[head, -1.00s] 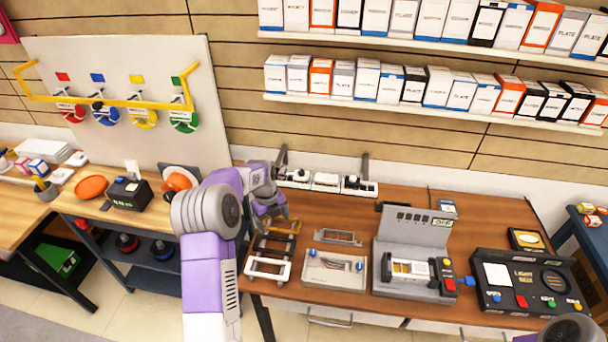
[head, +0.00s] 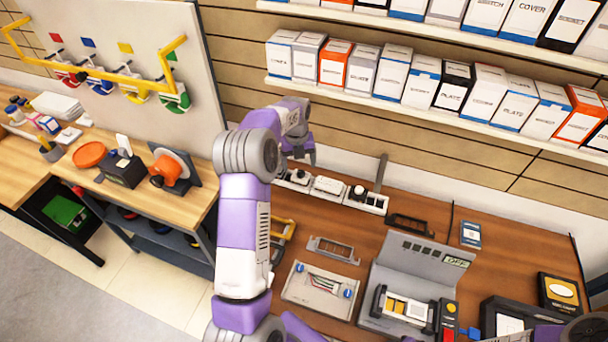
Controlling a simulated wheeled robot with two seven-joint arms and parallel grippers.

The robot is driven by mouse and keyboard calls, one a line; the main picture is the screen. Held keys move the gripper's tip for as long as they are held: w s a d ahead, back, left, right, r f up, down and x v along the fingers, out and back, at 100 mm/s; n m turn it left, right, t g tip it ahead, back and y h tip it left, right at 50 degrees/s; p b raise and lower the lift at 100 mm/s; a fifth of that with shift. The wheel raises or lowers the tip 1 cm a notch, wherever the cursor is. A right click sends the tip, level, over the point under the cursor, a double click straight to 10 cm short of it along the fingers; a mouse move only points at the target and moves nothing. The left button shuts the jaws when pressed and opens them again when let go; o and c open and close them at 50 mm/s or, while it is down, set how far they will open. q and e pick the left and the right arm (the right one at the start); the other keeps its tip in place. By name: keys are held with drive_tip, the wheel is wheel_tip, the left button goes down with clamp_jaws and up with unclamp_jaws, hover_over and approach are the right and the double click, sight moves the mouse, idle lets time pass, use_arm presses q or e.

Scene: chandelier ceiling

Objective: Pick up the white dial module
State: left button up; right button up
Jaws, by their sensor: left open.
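A white rail (head: 377,207) at the back of the brown table holds several white modules. The left one (head: 299,178) has a dark round part on top. I cannot tell for certain which is the white dial module. My left gripper (head: 299,160) is open and empty, above the left end of the rail and apart from the modules as far as I can see. My right gripper is out of view; only part of that arm shows at the lower right.
A grey test station (head: 415,262), a tray with wires (head: 322,287) and a brown-grey frame (head: 334,249) stand in front of the rail. A dark upright post (head: 381,172) rises behind its right end. A shelf of boxes (head: 420,122) hangs above.

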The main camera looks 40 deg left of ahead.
sight(301, 172)
use_arm(q)
drive_tip(key=f, duration=0.5)
drive_tip(key=shift+d+f+p, duration=0.2)
drive_tip(key=shift+d+p, duration=0.05)
drive_tip(key=shift+p, duration=0.1)
drive_tip(key=shift+c, duration=0.3)
drive_tip(key=shift+w, duration=0.1)
drive_tip(key=c, duration=0.6)
wheel_tip(301, 172, up, 10)
drive_tip(key=shift+r+b, duration=0.1)
drive_tip(key=shift+b, duration=0.2)
